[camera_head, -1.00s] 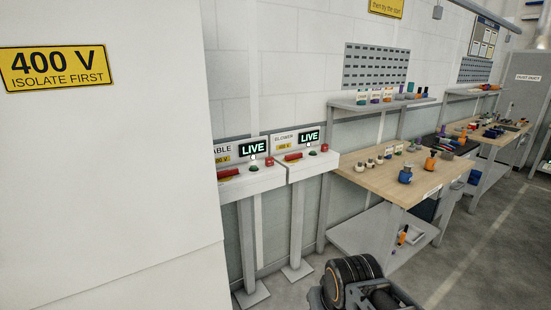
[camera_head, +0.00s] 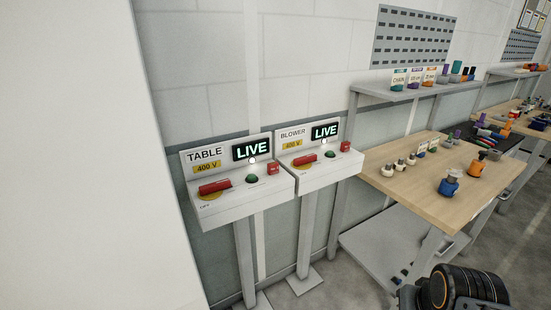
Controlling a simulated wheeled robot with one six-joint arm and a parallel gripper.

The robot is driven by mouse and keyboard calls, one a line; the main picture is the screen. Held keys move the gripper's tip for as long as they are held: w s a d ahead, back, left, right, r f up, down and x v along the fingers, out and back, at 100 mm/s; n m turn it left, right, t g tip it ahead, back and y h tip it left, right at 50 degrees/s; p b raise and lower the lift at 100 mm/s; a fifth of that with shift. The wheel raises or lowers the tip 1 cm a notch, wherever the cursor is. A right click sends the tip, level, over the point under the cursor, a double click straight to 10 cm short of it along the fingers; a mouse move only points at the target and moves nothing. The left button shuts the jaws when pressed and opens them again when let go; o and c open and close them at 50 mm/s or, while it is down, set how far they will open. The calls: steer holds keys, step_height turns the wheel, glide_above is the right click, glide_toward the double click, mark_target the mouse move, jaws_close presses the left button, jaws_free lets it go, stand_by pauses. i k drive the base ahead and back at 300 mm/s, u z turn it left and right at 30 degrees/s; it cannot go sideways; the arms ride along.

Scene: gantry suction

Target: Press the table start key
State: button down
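The TABLE control box (camera_head: 222,206) stands on a grey post against the wall, left of the middle. Its display (camera_head: 252,149) reads LIVE, and a yellow label says 400 V. On its top are a red handle on a yellow disc (camera_head: 215,187), a green round key (camera_head: 252,178) and a red square part (camera_head: 274,168). I cannot read a start marking on the green key. Part of my arm shows low right, apart from the box. My gripper's fingers are not in view.
The BLOWER box (camera_head: 330,177), also LIVE, stands right beside it with its own red handle and green key (camera_head: 330,154). A wooden workbench (camera_head: 400,187) with small parts is to the right. A large white panel (camera_head: 80,150) fills the left.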

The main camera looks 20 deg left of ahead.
mark_target(251, 177)
steer(key=u, duration=0.3)
steer(key=i, duration=0.8)
steer(key=u, duration=0.9)
steer(key=i, duration=0.4)
steer(key=u, duration=0.35)
